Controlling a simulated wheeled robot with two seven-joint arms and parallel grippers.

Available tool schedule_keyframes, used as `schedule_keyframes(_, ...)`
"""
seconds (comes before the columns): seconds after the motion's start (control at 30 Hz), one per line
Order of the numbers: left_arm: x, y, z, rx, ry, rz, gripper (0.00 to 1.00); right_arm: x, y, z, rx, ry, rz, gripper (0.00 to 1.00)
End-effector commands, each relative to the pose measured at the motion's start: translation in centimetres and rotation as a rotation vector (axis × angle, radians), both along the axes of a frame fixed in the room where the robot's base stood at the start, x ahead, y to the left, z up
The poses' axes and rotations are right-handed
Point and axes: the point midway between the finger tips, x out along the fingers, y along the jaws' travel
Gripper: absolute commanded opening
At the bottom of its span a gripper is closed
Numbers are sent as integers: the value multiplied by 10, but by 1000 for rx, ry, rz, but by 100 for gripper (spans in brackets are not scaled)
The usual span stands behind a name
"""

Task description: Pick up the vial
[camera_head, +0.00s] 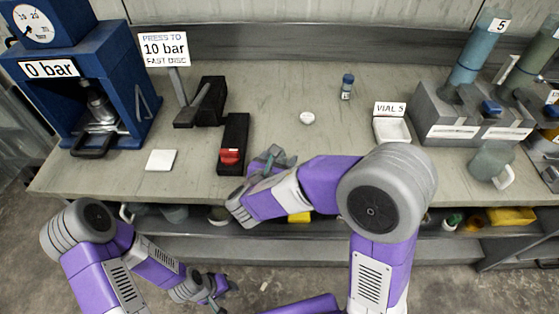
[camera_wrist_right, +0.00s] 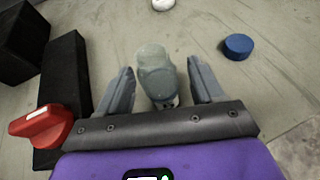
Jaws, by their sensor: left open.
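A small vial with a dark blue cap (camera_head: 347,87) stands at the back of the bench in the head view. In the right wrist view a clear greyish vial-like piece (camera_wrist_right: 157,75) lies between the two fingers of my right gripper (camera_wrist_right: 162,88), with a gap on each side. A blue round cap (camera_wrist_right: 238,46) lies to its right. In the head view my right gripper (camera_head: 272,160) is low over the front of the bench, right of the red-topped black block. My left gripper (camera_head: 212,290) hangs below the bench front and is open and empty.
A blue press (camera_head: 95,80) is at left.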

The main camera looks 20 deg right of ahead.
Motion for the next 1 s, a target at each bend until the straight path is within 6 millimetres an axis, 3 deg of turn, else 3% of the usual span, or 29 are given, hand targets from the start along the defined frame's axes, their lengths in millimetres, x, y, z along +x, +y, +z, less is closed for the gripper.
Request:
schedule_keyframes(0.03,0,0,0,0,0,0,43,0,0,0,0,0,0,59)
schedule_keyframes(0.3,0,0,0,0,0,0,43,0,0,0,1,1,0,18)
schedule_keyframes(0.37,0,0,0,0,0,0,43,0,0,0,1,1,0,12)
schedule_keyframes(0.67,0,0,4,0,0,0,43,0,0,9,2,-1,-1,11)
schedule_keyframes(1.0,0,0,33,0,0,0,43,0,0,76,4,-4,-1,11)
